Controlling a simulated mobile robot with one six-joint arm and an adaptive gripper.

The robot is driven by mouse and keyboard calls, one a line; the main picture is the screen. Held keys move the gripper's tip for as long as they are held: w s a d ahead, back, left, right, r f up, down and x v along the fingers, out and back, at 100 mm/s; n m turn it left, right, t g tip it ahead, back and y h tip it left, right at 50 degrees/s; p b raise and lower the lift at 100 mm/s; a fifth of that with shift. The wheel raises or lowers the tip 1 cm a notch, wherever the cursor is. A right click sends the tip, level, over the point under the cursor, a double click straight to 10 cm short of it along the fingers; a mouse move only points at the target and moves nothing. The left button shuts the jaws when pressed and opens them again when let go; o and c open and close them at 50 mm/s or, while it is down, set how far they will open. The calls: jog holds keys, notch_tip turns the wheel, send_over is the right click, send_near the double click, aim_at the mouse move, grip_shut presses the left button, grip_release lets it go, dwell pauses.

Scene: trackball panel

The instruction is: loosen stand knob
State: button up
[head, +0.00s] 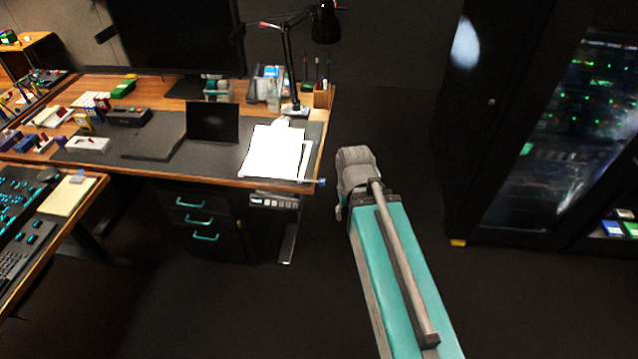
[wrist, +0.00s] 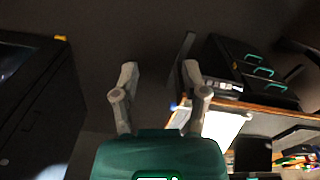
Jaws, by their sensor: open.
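No part is clearly recognisable as the stand knob. A small bluish part (head: 322,181) sticks out at the desk's right front corner, too small to identify. A similar small part (wrist: 173,107) shows at the desk corner in the wrist view, right of and below the gap between my fingertips. My gripper (wrist: 160,75) is open and empty, its two grey fingers apart over dark floor. In the head view my teal arm reaches toward the space right of the desk, and its grey wrist end hides the gripper.
The wooden desk (head: 230,178) holds white papers (head: 273,152), a lamp (head: 326,22), a monitor (head: 170,35) and a small dark screen (head: 212,122). A drawer unit (head: 205,222) stands under it. A black server cabinet (head: 465,130) is at right. Floor between them is clear.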

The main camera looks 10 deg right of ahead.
jog(key=shift+a, duration=0.3)
jog(key=shift+o, duration=1.3)
jog(key=shift+f, duration=0.1)
jog(key=w+a+f+m+y+b, duration=0.2)
jog(key=w+f+m+y+b, duration=0.65)
jog(key=w+f+b, duration=0.7)
jog(key=w+d+f+m+t+y+b, duration=0.1)
jog(key=w+d+m+y+b, duration=0.3)
jog(key=b, duration=0.6)
jog(key=w+d+f+m+t+y+b, duration=0.1)
jog(key=w+d+m+t+y+b, duration=0.3)
jog(key=d+b, duration=0.5)
jog(key=shift+w+d+m+y+b, duration=0.3)
jog(key=shift+w+m+b, duration=0.4)
jog(key=shift+m+b, duration=0.3)
